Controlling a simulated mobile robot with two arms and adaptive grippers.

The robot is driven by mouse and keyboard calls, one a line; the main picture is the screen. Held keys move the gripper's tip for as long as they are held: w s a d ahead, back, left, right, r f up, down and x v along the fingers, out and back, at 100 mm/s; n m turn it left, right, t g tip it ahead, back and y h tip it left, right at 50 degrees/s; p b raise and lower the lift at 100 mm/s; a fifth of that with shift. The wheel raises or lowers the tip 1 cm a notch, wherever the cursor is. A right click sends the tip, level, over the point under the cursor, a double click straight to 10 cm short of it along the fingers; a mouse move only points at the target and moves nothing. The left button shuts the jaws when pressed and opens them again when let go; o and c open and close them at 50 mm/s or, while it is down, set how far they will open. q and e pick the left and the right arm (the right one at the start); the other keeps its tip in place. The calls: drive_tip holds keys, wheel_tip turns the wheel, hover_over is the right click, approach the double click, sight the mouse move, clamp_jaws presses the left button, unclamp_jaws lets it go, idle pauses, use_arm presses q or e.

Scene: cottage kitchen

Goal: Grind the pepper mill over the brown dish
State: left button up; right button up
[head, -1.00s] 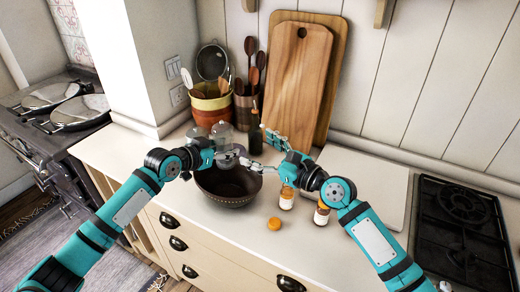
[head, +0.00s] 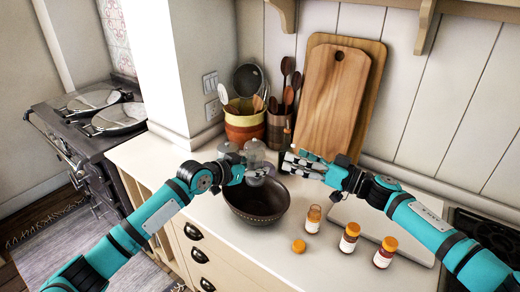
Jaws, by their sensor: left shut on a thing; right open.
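The brown dish (head: 257,213) is a dark round bowl on the counter, below both grippers. My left gripper (head: 247,176) is above its back left rim, shut on a small greyish thing that seems to be the pepper mill (head: 263,171). Most of the mill is hidden by the fingers, and its tilt is hard to tell. My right gripper (head: 290,165) is open and points left, just right of the mill and above the back right rim of the bowl. I cannot tell whether it touches the mill.
An open spice jar (head: 313,219), its loose orange lid (head: 298,246) and two capped jars (head: 349,238) (head: 384,253) stand right of the bowl. Glass jars (head: 254,152), a utensil crock (head: 245,126) and cutting boards (head: 330,100) are behind. A pale board (head: 385,232) lies at right.

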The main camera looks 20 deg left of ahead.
sight(260, 149)
drive_tip(key=shift+n+g, duration=0.4)
drive_tip(key=shift+n, duration=0.4)
drive_tip(key=x, duration=0.4)
drive_tip(key=f+x, duration=0.1)
drive_tip(key=x, duration=0.6)
drive_tip(key=shift+a+f, duration=0.25)
drive_tip(key=shift+a, duration=0.1)
drive_tip(key=c, duration=1.2)
drive_tip(key=shift+m+t+h, duration=0.3)
drive_tip(key=shift+m+t, duration=0.1)
drive_tip(key=shift+t, duration=0.1)
